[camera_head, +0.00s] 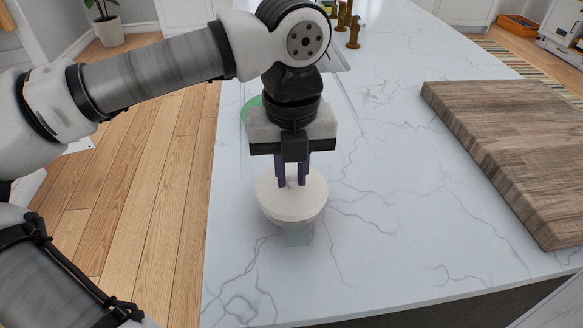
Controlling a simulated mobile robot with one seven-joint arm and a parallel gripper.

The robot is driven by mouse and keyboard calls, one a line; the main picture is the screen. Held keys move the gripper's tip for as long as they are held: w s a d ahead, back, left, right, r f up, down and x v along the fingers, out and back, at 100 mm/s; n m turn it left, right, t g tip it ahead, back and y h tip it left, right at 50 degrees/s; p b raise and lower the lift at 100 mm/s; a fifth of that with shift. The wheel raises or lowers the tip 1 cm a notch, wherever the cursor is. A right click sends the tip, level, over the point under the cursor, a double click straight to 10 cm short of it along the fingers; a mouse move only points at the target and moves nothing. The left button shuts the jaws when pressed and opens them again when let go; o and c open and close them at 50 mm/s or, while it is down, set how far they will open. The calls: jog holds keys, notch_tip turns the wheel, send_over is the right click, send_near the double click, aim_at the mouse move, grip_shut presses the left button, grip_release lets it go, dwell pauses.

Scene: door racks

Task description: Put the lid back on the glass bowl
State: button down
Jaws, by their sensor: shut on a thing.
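The lid (291,204) is a round cream disc, roughly level, directly under my gripper (292,183). My gripper points down with its dark purple fingers shut at the middle of the lid; the part between the fingertips is hidden. The glass bowl (297,236) is clear and faintly greenish, and stands on the marble counter beneath the lid. The lid covers most of the bowl from this view. I cannot tell whether the lid touches the bowl's rim or is held just above it.
A thick wooden board (510,140) lies on the counter (390,230) at the right. A green round thing (252,108) shows partly behind my gripper. Brass fittings (353,33) stand at the back. The counter's left edge is close to the bowl; the counter between bowl and board is clear.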

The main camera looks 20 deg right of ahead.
dwell(0.8)
jog(key=c, duration=0.8)
grip_release()
jog(key=shift+o, duration=0.2)
jog(key=shift+r, duration=0.1)
jog(key=shift+r+p, duration=1.95)
jog(key=shift+r, duration=1.45)
grip_shut()
